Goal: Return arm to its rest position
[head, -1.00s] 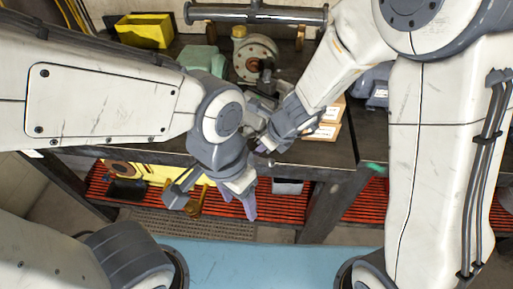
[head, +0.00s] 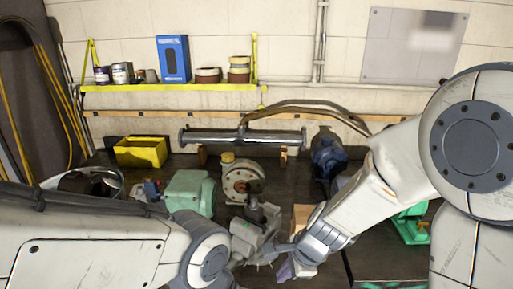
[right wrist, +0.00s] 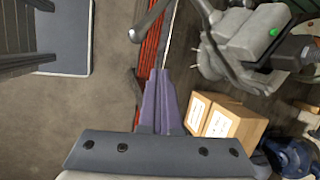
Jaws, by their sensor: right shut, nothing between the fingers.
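My right gripper (head: 288,268) is low in the middle of the head view, in front of the workbench. In the right wrist view its two purple fingers (right wrist: 159,100) are pressed together with nothing between them. In the right wrist view a grey machine (right wrist: 250,38) with a green dot shows at upper right, apart from the fingers. My left arm comes in from the left in the head view, and its gripper is out of frame below.
The bench carries a green motor (head: 190,191), a cream round motor (head: 243,182), a blue motor (head: 327,155), a yellow bin (head: 140,152) and a steel cylinder (head: 243,137). Cardboard boxes (right wrist: 234,122) lie right of my right fingers. Bare floor (right wrist: 100,110) is to their left.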

